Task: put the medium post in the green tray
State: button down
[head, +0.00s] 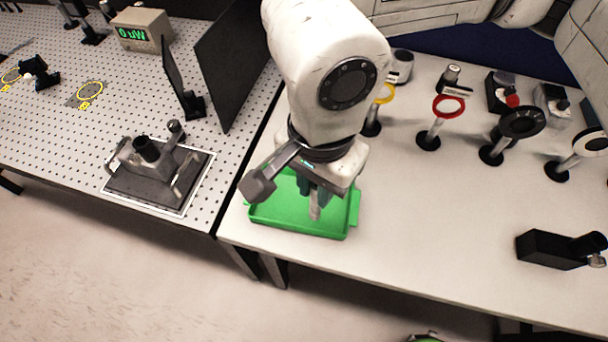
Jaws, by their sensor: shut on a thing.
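The green tray (297,220) lies on the white table near its front left corner. My gripper (315,198) points down over the tray, partly hidden by my own wrist. It is shut on a small grey post (316,212), whose lower part shows against the green tray floor. I cannot tell whether the post touches the tray floor. Its size relative to other posts cannot be judged here.
Ring-topped stands, one red (447,107), and dark round mounts (522,122) stand along the table's back. A black block mount (551,249) lies at the right. The perforated bench (60,110) holds a dark panel (232,65). The table's middle is clear.

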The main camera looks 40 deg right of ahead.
jog(key=w+d+f+p, duration=0.2)
jog(key=w+f, duration=0.4)
jog(key=f, duration=0.4)
jog(key=shift+w+d+p, duration=0.35)
jog(key=shift+w, duration=0.05)
jog(key=shift+f, duration=0.2)
jog(key=c, duration=1)
grip_release()
jog(key=shift+r, duration=0.1)
notch_tip(320, 180, up, 12)
jog(key=shift+r+b, duration=0.1)
jog(key=shift+b, duration=1.05)
